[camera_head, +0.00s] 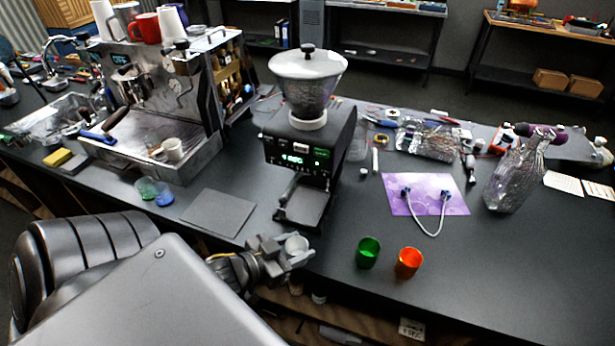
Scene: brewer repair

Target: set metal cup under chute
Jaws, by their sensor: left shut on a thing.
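A small metal cup (296,244) sits between the fingers of my left gripper (288,253), which is shut on it. The gripper partly hides the cup. They are at the table's front edge, just in front of the grinder (312,147). The grinder is black with a lit green display and a clear hopper under a white lid. Its chute area (291,186) is at the front, above a dark tray (303,208). The cup is in front of this tray, apart from the chute. My right gripper is not in view.
A flat dark mat (218,212) lies left of the grinder. Green (368,252) and orange (409,262) cups stand to the right. A purple sheet (425,194) carries a looped cable. An espresso machine (165,100) stands at the left and a shiny flask (511,177) at the right.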

